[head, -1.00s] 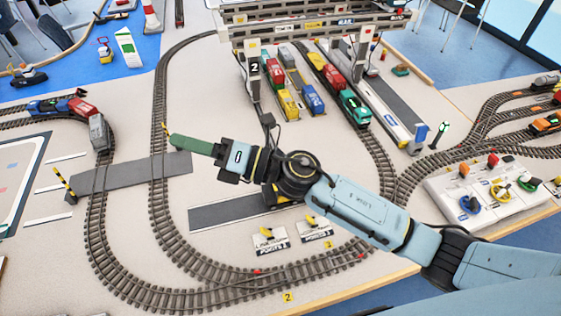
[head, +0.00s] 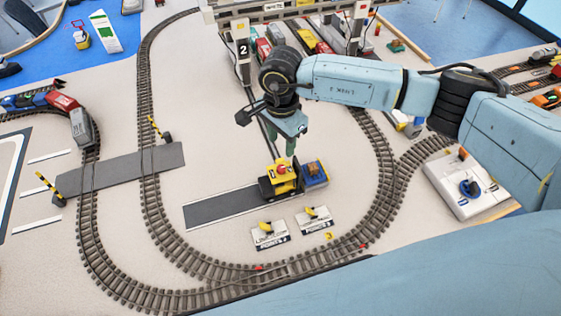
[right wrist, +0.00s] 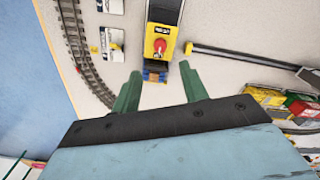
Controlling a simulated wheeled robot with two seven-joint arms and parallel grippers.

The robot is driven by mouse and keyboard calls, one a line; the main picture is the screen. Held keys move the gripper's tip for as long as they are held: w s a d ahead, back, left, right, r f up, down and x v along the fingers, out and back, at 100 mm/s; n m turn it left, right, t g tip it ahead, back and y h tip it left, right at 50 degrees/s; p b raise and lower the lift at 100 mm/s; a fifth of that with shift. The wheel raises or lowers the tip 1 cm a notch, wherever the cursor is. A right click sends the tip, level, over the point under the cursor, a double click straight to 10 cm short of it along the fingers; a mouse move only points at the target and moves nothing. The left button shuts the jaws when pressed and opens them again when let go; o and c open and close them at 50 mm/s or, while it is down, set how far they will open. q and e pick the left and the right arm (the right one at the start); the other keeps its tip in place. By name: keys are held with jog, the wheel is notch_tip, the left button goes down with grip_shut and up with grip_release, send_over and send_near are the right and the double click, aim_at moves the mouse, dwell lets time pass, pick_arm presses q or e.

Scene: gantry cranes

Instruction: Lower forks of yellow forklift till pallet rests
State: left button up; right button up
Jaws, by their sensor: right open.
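The yellow forklift (head: 283,184) stands at the right end of a dark grey road strip, with a red knob (head: 281,170) on top. It also shows in the right wrist view (right wrist: 159,36), with its red knob (right wrist: 160,46). At its right side is a blue pallet (head: 315,179) with a brownish load; I cannot tell how high it sits. The pallet also shows between the fingers in the right wrist view (right wrist: 154,77). My right gripper (head: 291,146) points down just above the forklift, its green fingers apart and empty. My left gripper is out of view.
Two lever plates (head: 270,235) (head: 314,219) lie in front of the forklift. Railway track (head: 385,185) curves around it. A gantry crane (head: 243,62) stands behind my right arm. A white control box (head: 467,189) is at the right. The grey strip (head: 222,208) left of the forklift is clear.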

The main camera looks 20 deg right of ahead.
aim_at(281, 167)
notch_tip(281, 167, down, 10)
jog(key=shift+f, duration=0.2)
grip_shut()
dwell(0.4)
